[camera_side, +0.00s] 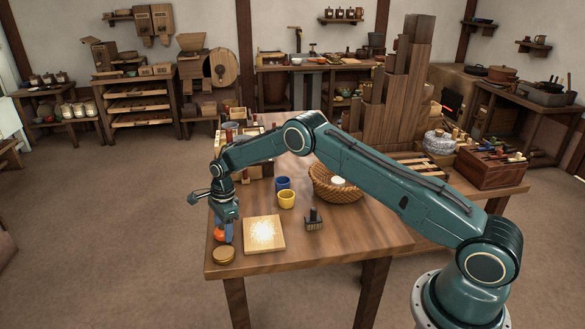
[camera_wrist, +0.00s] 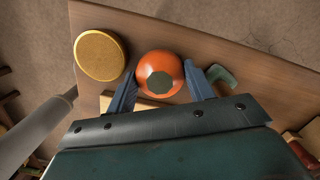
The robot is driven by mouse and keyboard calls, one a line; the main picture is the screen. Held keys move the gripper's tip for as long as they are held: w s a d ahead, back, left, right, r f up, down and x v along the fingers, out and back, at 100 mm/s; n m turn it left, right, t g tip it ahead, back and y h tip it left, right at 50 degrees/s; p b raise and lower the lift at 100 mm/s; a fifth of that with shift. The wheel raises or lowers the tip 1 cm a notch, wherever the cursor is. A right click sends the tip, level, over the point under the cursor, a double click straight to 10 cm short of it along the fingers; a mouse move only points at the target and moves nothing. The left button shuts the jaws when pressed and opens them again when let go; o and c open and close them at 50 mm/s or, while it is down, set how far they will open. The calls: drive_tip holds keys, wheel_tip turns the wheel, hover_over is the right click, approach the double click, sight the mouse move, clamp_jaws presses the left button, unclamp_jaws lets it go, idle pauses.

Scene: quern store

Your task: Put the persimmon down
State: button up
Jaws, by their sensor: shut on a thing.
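The persimmon (camera_wrist: 160,70) is orange with a dark grey-green cap and sits between the two blue fingers of my gripper (camera_wrist: 160,84) in the wrist view. In the side view the persimmon (camera_side: 219,235) shows low at the table's left edge, partly covered by my gripper (camera_side: 225,230). My gripper is shut on it and points down. I cannot tell whether the persimmon touches the table (camera_side: 340,238).
A round tan lid-like disc (camera_side: 223,255) lies close by, also in the wrist view (camera_wrist: 99,55). A pale square board (camera_side: 264,234), a dark stamp-like tool (camera_side: 314,219), yellow cup (camera_side: 287,199), blue cup (camera_side: 283,183) and wicker basket (camera_side: 335,187) stand to the right.

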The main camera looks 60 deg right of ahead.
drive_tip(key=shift+f, duration=0.1)
drive_tip(key=o, duration=0.7)
drive_tip(key=shift+o, duration=0.2)
wheel_tip(320, 180, up, 12)
drive_tip(key=d, duration=0.1)
drive_tip(key=shift+s+d, duration=0.2)
idle(0.6)
